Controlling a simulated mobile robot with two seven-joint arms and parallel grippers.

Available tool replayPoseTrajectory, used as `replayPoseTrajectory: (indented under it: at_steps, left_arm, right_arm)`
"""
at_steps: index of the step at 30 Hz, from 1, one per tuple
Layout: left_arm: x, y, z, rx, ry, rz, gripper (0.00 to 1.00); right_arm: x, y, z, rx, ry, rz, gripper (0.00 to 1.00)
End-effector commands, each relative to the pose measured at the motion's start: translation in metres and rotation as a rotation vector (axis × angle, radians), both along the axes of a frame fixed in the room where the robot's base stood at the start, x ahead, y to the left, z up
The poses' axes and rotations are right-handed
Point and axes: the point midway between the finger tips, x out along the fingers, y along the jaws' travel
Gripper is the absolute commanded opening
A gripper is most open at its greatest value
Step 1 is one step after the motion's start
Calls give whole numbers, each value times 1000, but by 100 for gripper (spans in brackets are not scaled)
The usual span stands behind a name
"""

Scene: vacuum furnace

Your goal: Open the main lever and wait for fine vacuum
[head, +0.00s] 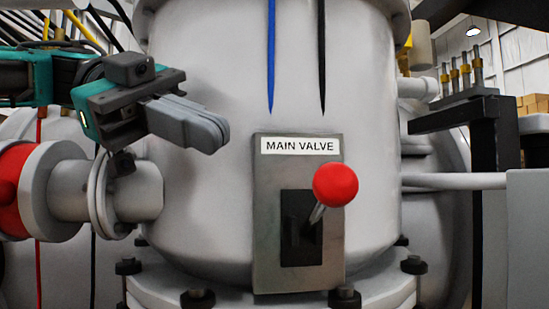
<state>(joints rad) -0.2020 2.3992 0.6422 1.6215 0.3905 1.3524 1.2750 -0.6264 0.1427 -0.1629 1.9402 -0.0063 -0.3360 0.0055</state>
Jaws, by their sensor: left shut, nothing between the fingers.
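The main lever (335,185) has a round red knob on a short metal stem. The stem comes out of a dark slot in a metal plate (268,220) labelled "MAIN VALVE", on the front of a large grey vessel (200,45). The knob stands up and to the right of the slot. My left gripper (222,136) comes in from the left, its grey fingers shut with nothing between them. It is up and to the left of the knob, apart from the lever and left of the plate. My right gripper is not in view. No vacuum reading shows.
A flanged pipe (100,190) with a red section sticks out on the left, below my left gripper. A black frame (485,150) and a grey horizontal pipe (455,181) stand on the right. Bolts ring the vessel's base. The space before the plate is clear.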

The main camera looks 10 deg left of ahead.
Motion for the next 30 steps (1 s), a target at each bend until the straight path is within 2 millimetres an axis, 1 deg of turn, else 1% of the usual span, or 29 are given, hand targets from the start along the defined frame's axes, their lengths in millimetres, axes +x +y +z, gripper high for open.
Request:
replayPoseTrajectory:
  at_steps: [1,6,12,18,30]
  left_arm:
    - [-3,-11,-6,3,3,-4,0]
    - [-8,-41,-18,3,2,-3,0]
    - [-12,-64,-27,0,3,-2,0]
    - [-13,-71,-30,-1,2,-1,0]
    - [-13,-70,-30,-1,-4,0,0]
  right_arm:
    - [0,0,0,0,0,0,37]
    - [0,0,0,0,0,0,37]
    - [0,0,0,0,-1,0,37]
    - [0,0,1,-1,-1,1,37]
    - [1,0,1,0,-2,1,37]
